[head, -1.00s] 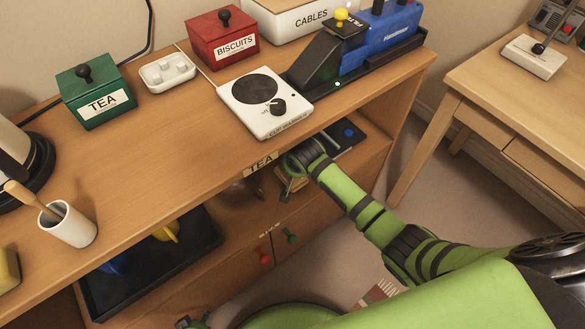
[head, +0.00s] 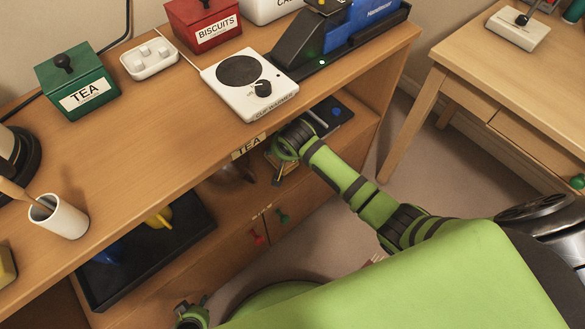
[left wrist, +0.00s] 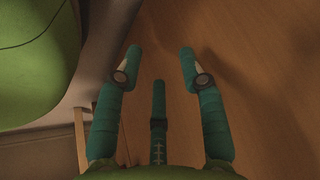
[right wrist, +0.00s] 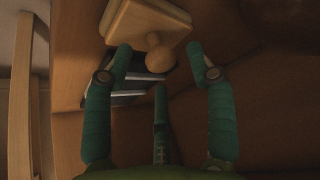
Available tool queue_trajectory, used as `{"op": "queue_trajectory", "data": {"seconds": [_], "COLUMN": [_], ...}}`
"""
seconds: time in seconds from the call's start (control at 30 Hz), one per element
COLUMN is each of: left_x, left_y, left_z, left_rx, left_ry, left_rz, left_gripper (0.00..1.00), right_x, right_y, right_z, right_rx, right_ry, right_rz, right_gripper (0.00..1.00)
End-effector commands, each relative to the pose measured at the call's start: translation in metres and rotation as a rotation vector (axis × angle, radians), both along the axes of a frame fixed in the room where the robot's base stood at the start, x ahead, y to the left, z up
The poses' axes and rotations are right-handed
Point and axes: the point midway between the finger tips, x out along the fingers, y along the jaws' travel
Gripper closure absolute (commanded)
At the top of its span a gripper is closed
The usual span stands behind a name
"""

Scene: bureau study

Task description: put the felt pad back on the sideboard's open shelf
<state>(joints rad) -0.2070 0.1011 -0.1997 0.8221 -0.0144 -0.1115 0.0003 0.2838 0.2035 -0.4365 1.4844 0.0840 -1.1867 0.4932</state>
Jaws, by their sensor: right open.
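A pale wooden block with a round knob (right wrist: 150,22), which looks like the felt pad, is on the sideboard's open shelf in the right wrist view. Its felt face is not visible. My right gripper (right wrist: 159,50) is open, with its fingertips on either side of the knob. In the head view this gripper (head: 277,172) reaches into the shelf under the cup warmer, and the block is mostly hidden by it. My left gripper (left wrist: 160,62) is open and empty, facing a plain wooden surface. The sideboard (head: 150,160) runs diagonally across the head view.
A dark tray (head: 95,290) with blue and yellow things and a glass-like round item (head: 232,172) share the shelf. A dark blue item (head: 333,112) lies at its right end. The cup warmer (head: 275,90) stands above. A wooden desk (head: 470,80) is at right.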

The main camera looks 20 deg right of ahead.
Motion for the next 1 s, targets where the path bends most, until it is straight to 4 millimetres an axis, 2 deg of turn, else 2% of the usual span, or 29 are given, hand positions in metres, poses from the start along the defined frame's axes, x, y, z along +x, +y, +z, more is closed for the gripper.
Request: {"op": "queue_trajectory", "data": {"seconds": [0.03,0.2,0.43,0.6,0.87,0.93,1.0], "left_x": [-0.007,-0.027,-0.044,-0.048,-0.051,-0.051,-0.051], "left_y": [0.0,0.002,0.003,0.004,0.005,0.005,0.005], "left_z": [0.002,0.001,0.001,0.0,-0.001,-0.001,-0.001], "left_rx": [0.001,0.005,0.01,0.012,0.012,0.012,0.012], "left_ry": [0.014,0.056,0.095,0.105,0.111,0.111,0.111], "left_rz": [0.001,0.004,0.008,0.008,0.009,0.009,0.009], "left_gripper": [0.6,0.6,0.6,0.6,0.6,0.6,0.6], "right_x": [-0.015,-0.055,-0.099,-0.114,-0.116,-0.117,-0.119], "right_y": [0.0,0.0,0.0,0.0,0.0,-0.001,-0.003], "right_z": [-0.003,-0.002,-0.002,-0.002,-0.002,-0.006,-0.019], "right_rx": [-0.001,-0.001,-0.001,-0.002,-0.002,-0.003,-0.008], "right_ry": [0.01,0.01,0.008,0.006,0.004,0.007,0.016], "right_rz": [0.001,0.001,0.001,0.0,-0.001,0.002,0.009], "right_gripper": [0.44,0.44,0.44,0.44,0.44,0.44,0.44]}}
